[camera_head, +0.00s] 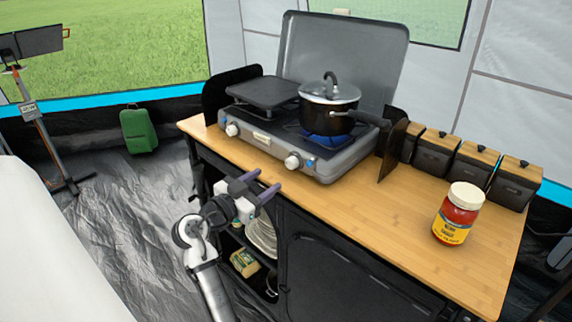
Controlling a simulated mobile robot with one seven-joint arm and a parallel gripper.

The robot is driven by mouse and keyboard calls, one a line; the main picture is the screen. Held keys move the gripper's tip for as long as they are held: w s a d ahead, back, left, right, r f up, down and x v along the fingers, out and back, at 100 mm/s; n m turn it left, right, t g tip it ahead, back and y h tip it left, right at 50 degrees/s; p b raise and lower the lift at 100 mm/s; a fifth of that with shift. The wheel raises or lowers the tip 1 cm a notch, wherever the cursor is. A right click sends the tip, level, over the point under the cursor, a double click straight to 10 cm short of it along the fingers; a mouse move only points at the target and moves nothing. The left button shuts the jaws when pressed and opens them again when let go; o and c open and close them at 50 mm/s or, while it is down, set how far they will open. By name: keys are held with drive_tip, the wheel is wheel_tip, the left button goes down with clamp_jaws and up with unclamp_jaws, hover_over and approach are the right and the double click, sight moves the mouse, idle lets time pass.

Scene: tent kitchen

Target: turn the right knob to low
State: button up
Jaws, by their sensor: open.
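The grey camping stove (330,168) stands on the wooden counter with its lid raised behind it. Its right knob (293,162) is white with a blue part beside it, on the front face. The left knob (232,130) is on the same face. A black pot (326,118) with a glass lid sits on the right burner, and a blue flame (328,141) shows under it. My gripper (263,184) is open and empty, in front of the counter's edge, below and left of the right knob and apart from it. The knob's exact setting is too small to tell.
A black griddle (264,92) covers the left burner. The pot's handle points right, above the stove. A red jar (458,214) stands at the counter's right, with several dark canisters (470,164) behind. Shelves with plates (262,236) lie below the counter.

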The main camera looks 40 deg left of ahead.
sight(289, 164)
drive_tip(key=w+p, duration=0.2)
drive_tip(key=w, duration=0.7)
drive_tip(key=shift+w+d, duration=0.1)
drive_tip(key=shift+w, duration=0.05)
drive_tip(key=c, duration=1)
drive_tip(key=shift+o, duration=0.2)
